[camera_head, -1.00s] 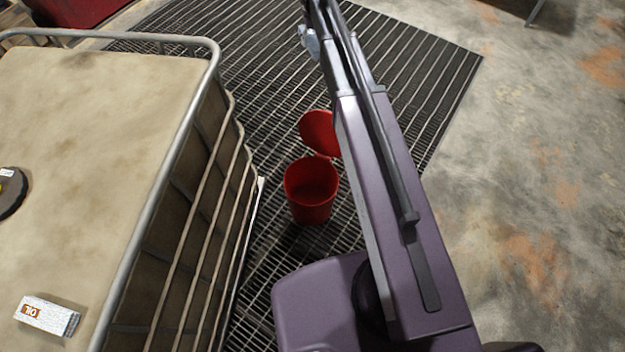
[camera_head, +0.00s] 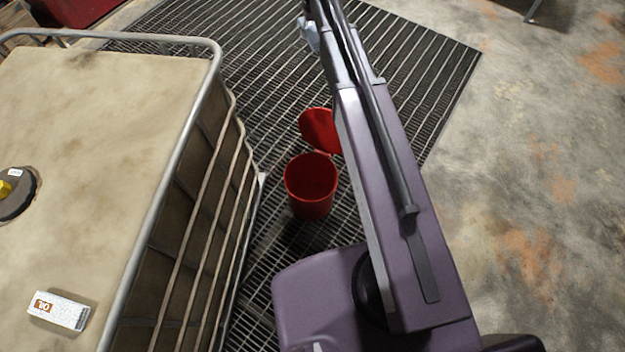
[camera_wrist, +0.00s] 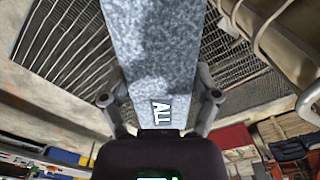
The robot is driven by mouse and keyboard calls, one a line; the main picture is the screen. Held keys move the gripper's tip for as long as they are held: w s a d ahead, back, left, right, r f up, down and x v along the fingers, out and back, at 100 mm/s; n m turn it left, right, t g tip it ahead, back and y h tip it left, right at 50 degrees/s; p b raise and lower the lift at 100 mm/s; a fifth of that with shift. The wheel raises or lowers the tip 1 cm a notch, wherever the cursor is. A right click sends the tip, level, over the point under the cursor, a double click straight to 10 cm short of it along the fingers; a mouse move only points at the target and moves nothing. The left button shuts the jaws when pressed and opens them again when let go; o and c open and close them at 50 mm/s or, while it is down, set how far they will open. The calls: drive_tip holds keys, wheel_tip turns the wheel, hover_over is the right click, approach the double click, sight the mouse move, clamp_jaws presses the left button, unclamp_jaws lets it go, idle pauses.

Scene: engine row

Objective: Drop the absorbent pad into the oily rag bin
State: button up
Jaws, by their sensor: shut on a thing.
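The oily rag bin is a red round bin (camera_head: 311,186) standing on the floor grating in the head view, its red lid (camera_head: 319,130) tipped open behind it. Its inside looks empty. In the head view a small pale blue part of the pad (camera_head: 308,34) shows beside my raised arm, beyond the bin. My gripper itself is mostly hidden by the arm there.
A caged tank (camera_head: 100,130) with a metal tube frame stands left of the bin. A small white box (camera_head: 58,310) and a dark cap (camera_head: 15,192) are on its top. Concrete floor (camera_head: 540,150) lies clear at right.

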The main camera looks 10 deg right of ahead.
drive_tip(key=shift+f, duration=0.15)
drive_tip(key=s+f+b, duration=0.2)
drive_tip(key=f+b, duration=2.2)
drive_tip(key=s+f+b, duration=0.3)
drive_tip(key=f+b, duration=2.1)
drive_tip(key=b, duration=0.1)
drive_tip(key=s+a+f+b, duration=0.1)
drive_tip(key=s+f+b, duration=0.2)
drive_tip(key=f+b, duration=2.1)
drive_tip(key=shift+f, duration=0.45)
drive_tip(key=shift+w+f+b, duration=0.1)
drive_tip(key=shift+f+b, duration=0.1)
drive_tip(key=shift+b, duration=0.15)
drive_tip(key=shift+f+b, duration=2.8)
